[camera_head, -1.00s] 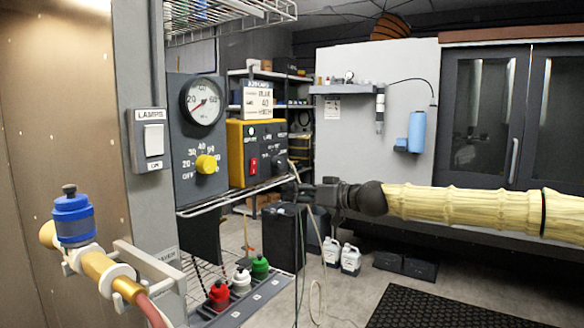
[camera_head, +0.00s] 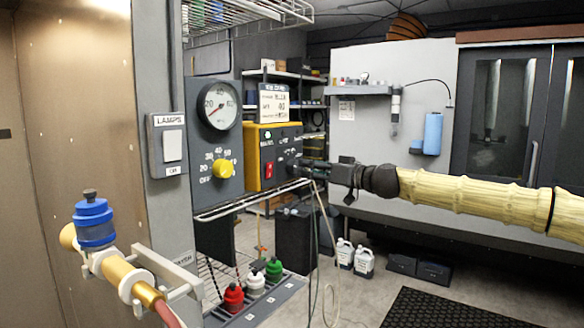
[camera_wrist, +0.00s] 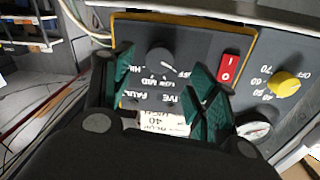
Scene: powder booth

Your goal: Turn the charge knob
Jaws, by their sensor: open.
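A yellow-edged box (camera_head: 253,172) with a dark control panel stands on the wire shelf. The wrist view shows its dark round knob (camera_wrist: 160,61), with OFF, LOW, MID and HI markings around it, and a red rocker switch (camera_wrist: 230,70) beside it. My gripper (camera_wrist: 160,68) is open, its teal fingers on either side of the knob in that view; I cannot tell whether they touch it. In the head view my gripper (camera_head: 308,167) is at the panel's right side and hides the knob there.
A yellow knob (camera_head: 223,169) and a round gauge (camera_head: 219,104) are on the grey panel to the left. A printed card (camera_head: 273,103) stands on the box. The wire shelf edge (camera_head: 255,200) runs below. A thin cable hangs near my gripper.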

